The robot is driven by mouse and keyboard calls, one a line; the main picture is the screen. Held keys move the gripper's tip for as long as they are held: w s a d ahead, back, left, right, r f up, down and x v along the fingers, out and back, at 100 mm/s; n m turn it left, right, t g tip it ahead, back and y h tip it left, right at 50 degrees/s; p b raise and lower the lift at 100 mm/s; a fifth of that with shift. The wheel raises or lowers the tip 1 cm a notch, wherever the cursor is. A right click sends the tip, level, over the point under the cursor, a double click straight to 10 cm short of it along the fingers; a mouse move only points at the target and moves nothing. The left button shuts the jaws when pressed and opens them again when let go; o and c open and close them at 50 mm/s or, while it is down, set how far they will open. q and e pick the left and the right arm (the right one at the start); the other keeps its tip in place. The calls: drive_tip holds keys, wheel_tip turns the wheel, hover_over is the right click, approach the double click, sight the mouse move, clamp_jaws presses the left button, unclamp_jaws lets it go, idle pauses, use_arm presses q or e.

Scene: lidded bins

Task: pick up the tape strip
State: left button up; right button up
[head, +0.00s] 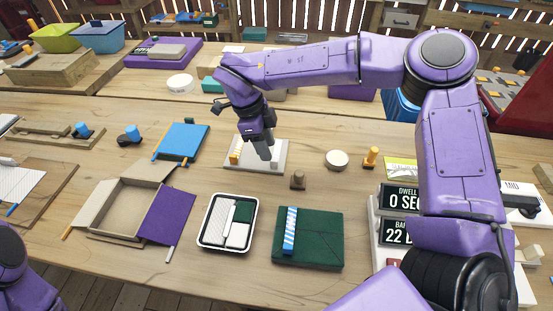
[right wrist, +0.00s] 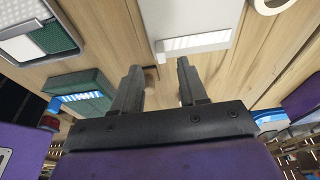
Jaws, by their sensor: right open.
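A blue-and-white striped strip (head: 290,231), which looks like the tape strip, lies on the left part of a dark green lidded box (head: 322,250). In the right wrist view the strip (right wrist: 82,97) shows at the left, on the green box (right wrist: 75,82). My right gripper (head: 266,154) is over the white board (head: 274,165), behind and left of the green box, apart from the strip. In the right wrist view its fingers (right wrist: 158,67) are spread with nothing held between them. My left gripper is out of view.
A white-rimmed tray (head: 203,240) stands left of the green box. An open cardboard box (head: 115,238) with a purple flap is farther left. A small brown block (head: 298,180) stands behind the green box. Counter signs (head: 396,232) stand to its right.

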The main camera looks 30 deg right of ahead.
sight(277, 150)
drive_tip(key=x, duration=0.5)
drive_tip(key=shift+d+f, duration=0.15)
drive_tip(key=shift+d, duration=0.05)
clamp_jaws()
